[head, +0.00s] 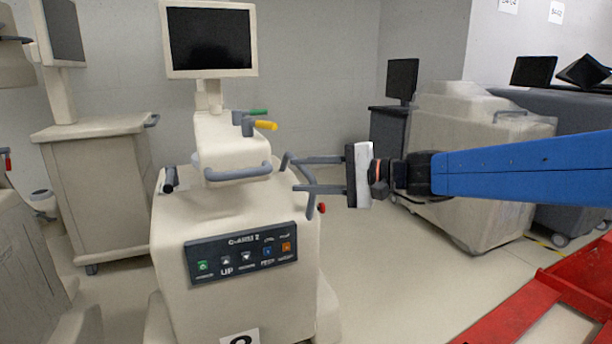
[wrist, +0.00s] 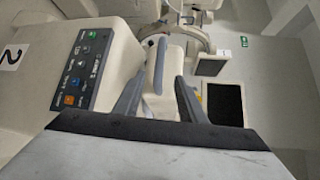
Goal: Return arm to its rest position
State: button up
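My gripper (head: 305,174) is at the end of my blue arm, which reaches in from the right in the head view. Its two grey fingers are spread apart with nothing seen between them. They point left, toward the right side of a cream medical cart (head: 178,240) with a control panel (head: 240,252). In the wrist view my gripper (wrist: 156,88) shows its fingers apart, with the cart's grey handle (wrist: 160,66) beyond them. I cannot tell whether the fingers touch the cart.
A monitor (head: 210,40) tops the cart. Another cream cart (head: 98,185) stands at left. A plastic-covered cart (head: 470,165) stands behind my arm at right. Red metal framing (head: 515,310) lies at lower right. Bare floor (head: 385,270) shows between the front cart and the framing.

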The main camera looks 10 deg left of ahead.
jog(key=s+d+f+n+h, duration=0.1)
jog(key=s+d+f+h, duration=0.4)
jog(key=d, duration=0.8)
jog(key=s+d+f+n+h, duration=0.1)
jog(key=s+d+f+h, duration=0.4)
jog(key=s+d+f, duration=0.6)
jog(key=s+d+f+n+t+h, duration=0.1)
jog(key=s+d+f+h, duration=0.5)
jog(key=d, duration=0.9)
jog(key=s+f+n, duration=0.1)
jog(key=s+f, duration=0.1)
jog(key=s, duration=0.1)
jog(key=shift+d, duration=0.4)
